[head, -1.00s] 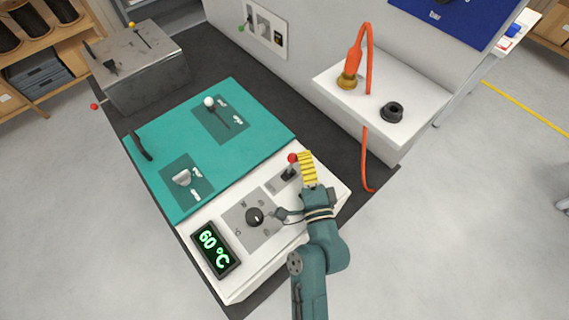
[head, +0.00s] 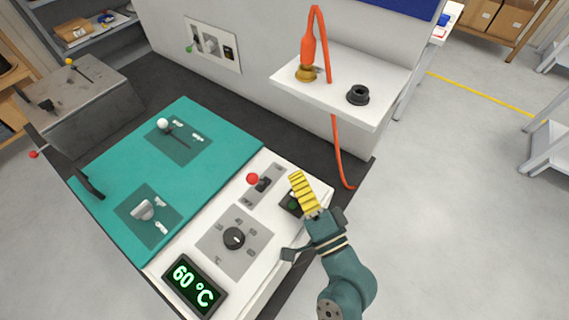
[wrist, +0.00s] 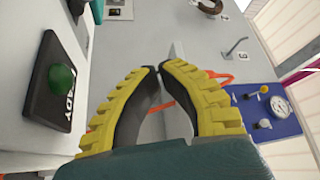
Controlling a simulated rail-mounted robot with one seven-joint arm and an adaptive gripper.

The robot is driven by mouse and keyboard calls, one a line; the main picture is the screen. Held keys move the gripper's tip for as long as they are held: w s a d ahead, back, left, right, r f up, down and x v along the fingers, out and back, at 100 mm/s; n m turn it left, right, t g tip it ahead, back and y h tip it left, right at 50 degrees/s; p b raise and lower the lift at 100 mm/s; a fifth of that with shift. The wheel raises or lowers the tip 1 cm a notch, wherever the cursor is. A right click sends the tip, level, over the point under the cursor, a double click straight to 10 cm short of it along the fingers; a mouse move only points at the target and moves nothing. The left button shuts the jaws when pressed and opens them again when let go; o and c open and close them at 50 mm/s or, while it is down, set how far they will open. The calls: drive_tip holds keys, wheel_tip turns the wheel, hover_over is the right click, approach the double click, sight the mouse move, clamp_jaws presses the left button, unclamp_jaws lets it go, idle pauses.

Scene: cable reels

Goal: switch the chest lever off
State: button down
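A red-knobbed lever (head: 252,179) stands in a grey plate on the white panel (head: 215,283), its knob leaning left of its base in the head view. A white-knobbed lever (head: 163,124) lies tilted on the teal top (head: 212,137). No readable label tells which one is the chest lever. My gripper (head: 296,176) is to the right of the red-knobbed lever and apart from it, over the panel's right edge. Its yellow fingers (wrist: 161,68) have their tips together in the wrist view, with nothing seen between them. Neither lever is clearly visible there.
A green button (head: 293,203) on a dark plate is beside my gripper; it also shows in the wrist view (wrist: 62,77). A dial (head: 234,238) and a 60 °C display (head: 194,286) are on the panel. A white shelf (head: 340,88) holds an orange-corded plug (head: 307,55).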

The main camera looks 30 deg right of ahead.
drive_tip(key=v, duration=0.2)
drive_tip(key=shift+s+d+f+b, duration=0.1)
drive_tip(key=shift+s+f+b, duration=0.2)
drive_tip(key=shift+s+b, duration=0.05)
drive_tip(key=shift+s, duration=0.35)
